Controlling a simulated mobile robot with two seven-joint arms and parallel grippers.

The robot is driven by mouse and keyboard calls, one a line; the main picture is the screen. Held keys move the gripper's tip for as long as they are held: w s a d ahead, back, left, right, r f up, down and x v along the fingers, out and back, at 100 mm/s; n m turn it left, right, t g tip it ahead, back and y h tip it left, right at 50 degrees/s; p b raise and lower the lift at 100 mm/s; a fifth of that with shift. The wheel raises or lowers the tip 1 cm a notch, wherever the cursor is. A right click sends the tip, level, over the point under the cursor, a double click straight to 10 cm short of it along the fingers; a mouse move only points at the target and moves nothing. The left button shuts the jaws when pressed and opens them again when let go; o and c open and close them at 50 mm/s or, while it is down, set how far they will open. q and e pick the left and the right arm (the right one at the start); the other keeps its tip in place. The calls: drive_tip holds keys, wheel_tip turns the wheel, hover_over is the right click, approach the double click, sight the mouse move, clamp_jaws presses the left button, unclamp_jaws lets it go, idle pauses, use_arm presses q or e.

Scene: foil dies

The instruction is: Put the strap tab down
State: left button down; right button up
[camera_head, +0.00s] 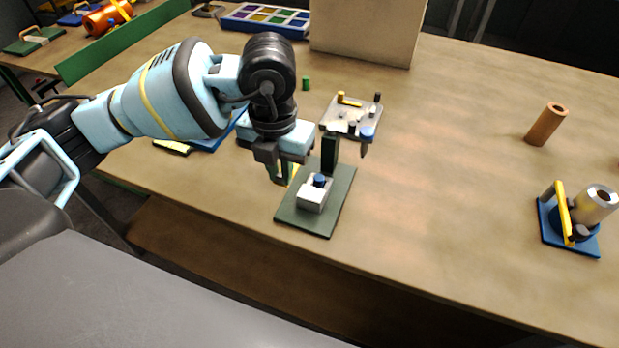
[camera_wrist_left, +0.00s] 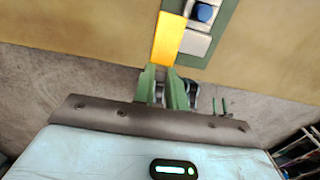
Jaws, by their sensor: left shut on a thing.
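The strap tab is a flat yellow strip (camera_wrist_left: 168,38) in the left wrist view, reaching away from my fingertips. My left gripper (camera_wrist_left: 166,80) is shut on its near end with green fingers. In the head view my left gripper (camera_head: 281,172) points down beside the left edge of a dark green base plate (camera_head: 330,212); only a little yellow shows there. In the wrist view the tab's far end overlaps the edge of the green plate (camera_wrist_left: 222,35), beside a pale block (camera_wrist_left: 194,42) with a blue knob (camera_wrist_left: 203,12). I cannot tell whether the tab touches the plate.
A post on the plate carries a grey top (camera_head: 350,115) close to my left gripper. A blue stand with a metal cylinder (camera_head: 597,203) and a brown tube (camera_head: 546,124) are at the right. A compartment tray (camera_head: 265,20) and a tan box (camera_head: 366,30) stand behind. The table's right middle is clear.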

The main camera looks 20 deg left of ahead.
use_arm(q)
hover_over(310, 195)
drive_tip(key=shift+a+f, duration=0.1)
drive_tip(key=shift+f, duration=1.9)
drive_tip(key=shift+f, duration=0.15)
drive_tip(key=c, duration=1.4)
unclamp_jaws()
drive_tip(key=shift+c, duration=0.2)
wheel_tip(310, 195, up, 12)
drive_tip(key=shift+p, duration=0.4)
